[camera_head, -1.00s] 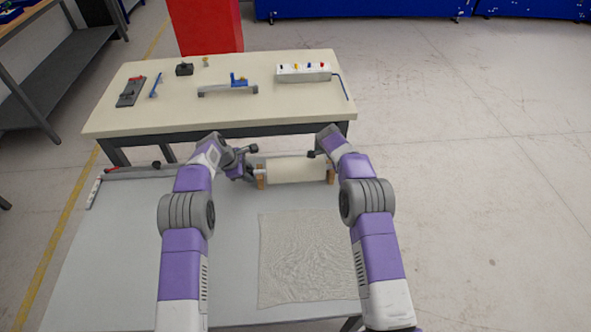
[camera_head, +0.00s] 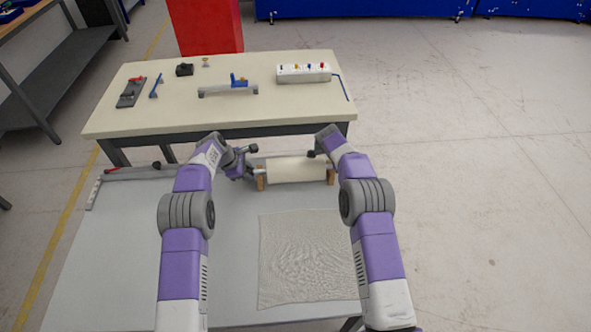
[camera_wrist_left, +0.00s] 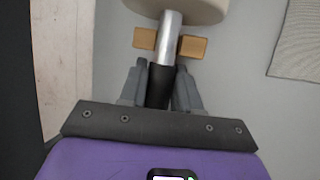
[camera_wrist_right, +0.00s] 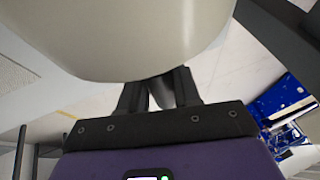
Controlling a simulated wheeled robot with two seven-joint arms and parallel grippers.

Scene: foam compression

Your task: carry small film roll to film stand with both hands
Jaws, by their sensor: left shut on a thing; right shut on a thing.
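The small film roll (camera_head: 296,170) is a cream cylinder lying crosswise at the far edge of the grey table. The film stand (camera_head: 261,182) shows as wooden supports at the roll's two ends. My left gripper (camera_wrist_left: 160,78) is shut on the dark end of the roll's silver rod (camera_wrist_left: 171,35). In the left wrist view, the rod passes between two wooden parts of the stand (camera_wrist_left: 194,47); I cannot tell whether it rests on them. My right gripper (camera_wrist_right: 158,80) is shut on the dark rod end (camera_wrist_right: 162,94), close beside the cream roll (camera_wrist_right: 140,35).
A textured sheet (camera_head: 306,265) lies on the grey table (camera_head: 120,260) in front of the roll. A cream table (camera_head: 140,112) behind bears tools and a white box with coloured knobs (camera_head: 303,73). The grey table's left part is mostly clear.

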